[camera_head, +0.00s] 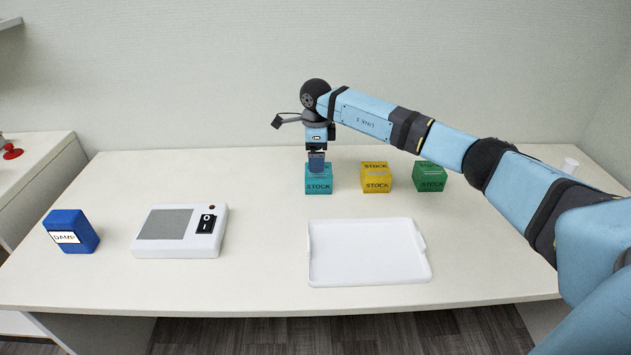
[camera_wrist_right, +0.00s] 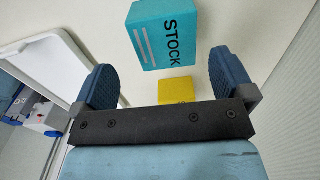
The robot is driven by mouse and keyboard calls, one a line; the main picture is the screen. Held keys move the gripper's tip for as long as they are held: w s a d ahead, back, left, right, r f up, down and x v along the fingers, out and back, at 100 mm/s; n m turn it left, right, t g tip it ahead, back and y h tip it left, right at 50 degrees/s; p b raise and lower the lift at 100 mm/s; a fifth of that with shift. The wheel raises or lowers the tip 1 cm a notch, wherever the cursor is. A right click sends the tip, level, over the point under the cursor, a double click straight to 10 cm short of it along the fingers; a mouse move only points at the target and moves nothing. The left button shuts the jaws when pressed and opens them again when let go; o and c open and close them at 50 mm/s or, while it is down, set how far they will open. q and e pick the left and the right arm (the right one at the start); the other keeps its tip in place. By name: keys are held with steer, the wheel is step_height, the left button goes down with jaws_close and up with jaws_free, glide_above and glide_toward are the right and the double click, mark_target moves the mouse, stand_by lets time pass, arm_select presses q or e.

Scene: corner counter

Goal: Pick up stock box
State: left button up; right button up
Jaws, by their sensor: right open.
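Three boxes marked STOCK stand in a row at the back of the counter: a teal box (camera_head: 319,184), a yellow box (camera_head: 376,178) and a green box (camera_head: 429,180). My right gripper (camera_head: 317,166) points down over the teal box, its fingers covering part of it in the head view. In the right wrist view, my right gripper (camera_wrist_right: 160,75) is open and empty. There the teal box (camera_wrist_right: 165,35) shows ahead of the gap between the fingers, and part of the yellow box (camera_wrist_right: 177,91) shows lower down. My left gripper is not in view.
An empty white tray (camera_head: 365,255) lies in front of the boxes. A white device (camera_head: 170,248) with a black rocker switch (camera_head: 206,224) and a blue box marked DAMP (camera_head: 70,232) stand left. A wall rises behind.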

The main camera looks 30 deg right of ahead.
mark_target(319, 177)
step_height(319, 177, down, 3)
steer(key=shift+r, duration=0.1)
steer(key=f, duration=0.1)
steer(key=f+b, duration=0.1)
steer(key=f, duration=0.3)
steer(key=shift+d+f, duration=0.2)
steer(key=shift+d, duration=0.2)
steer(key=c, duration=0.9)
